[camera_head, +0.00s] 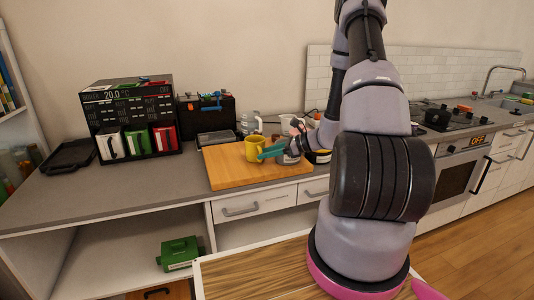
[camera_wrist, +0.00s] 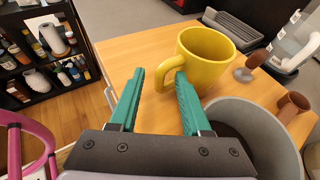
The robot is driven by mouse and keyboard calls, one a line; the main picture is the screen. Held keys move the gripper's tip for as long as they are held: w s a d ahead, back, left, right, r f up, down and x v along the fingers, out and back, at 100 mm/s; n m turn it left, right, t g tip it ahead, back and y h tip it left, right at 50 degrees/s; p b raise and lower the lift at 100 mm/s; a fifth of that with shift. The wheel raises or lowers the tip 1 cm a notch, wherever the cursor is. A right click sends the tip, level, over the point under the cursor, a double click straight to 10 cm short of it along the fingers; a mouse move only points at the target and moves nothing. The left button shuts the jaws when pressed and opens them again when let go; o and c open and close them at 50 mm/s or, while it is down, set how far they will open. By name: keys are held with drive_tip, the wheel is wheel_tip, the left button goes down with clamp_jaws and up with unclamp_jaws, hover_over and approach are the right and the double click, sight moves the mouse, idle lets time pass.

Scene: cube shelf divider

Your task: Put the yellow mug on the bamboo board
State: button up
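The yellow mug (camera_head: 254,152) stands upright on the bamboo board (camera_head: 228,177) near its back edge. In the wrist view the yellow mug (camera_wrist: 207,60) is just beyond my fingers, with its handle towards me. My gripper (camera_wrist: 159,72) is open with teal fingers. The right fingertip overlaps the handle in the picture; I cannot tell whether they touch. In the head view my gripper (camera_head: 268,153) is low over the board, just right of the mug. The bamboo board also shows in the wrist view (camera_wrist: 130,50).
A grey round container (camera_wrist: 258,120) is close to my right finger. Behind the board are a clear jug (camera_head: 251,123) and a grey tray (camera_head: 216,138). A black rack (camera_head: 130,98) stands left on the counter. The left part of the board is bare.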

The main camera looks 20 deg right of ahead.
drive_tip(key=shift+d+r, duration=0.1)
drive_tip(key=shift+r, duration=0.1)
drive_tip(key=v, duration=1.1)
drive_tip(key=s+a+r+n+g+h, duration=0.25)
drive_tip(key=s+a+r+n, duration=0.2)
drive_tip(key=r, duration=0.25)
drive_tip(key=s+a+r+n+g+h, duration=0.1)
drive_tip(key=s+a+r+n+g, duration=0.2)
drive_tip(key=a+r+n, duration=0.4)
drive_tip(key=s+a+r+n+t+h, duration=0.1)
drive_tip(key=s+r+n+t+h, duration=0.4)
drive_tip(key=s+r+n, duration=0.4)
wheel_tip(320, 180, up, 6)
drive_tip(key=s, duration=0.2)
drive_tip(key=shift+s+a+h, duration=0.15)
drive_tip(key=shift+s+h, duration=0.2)
drive_tip(key=shift+f, duration=0.15)
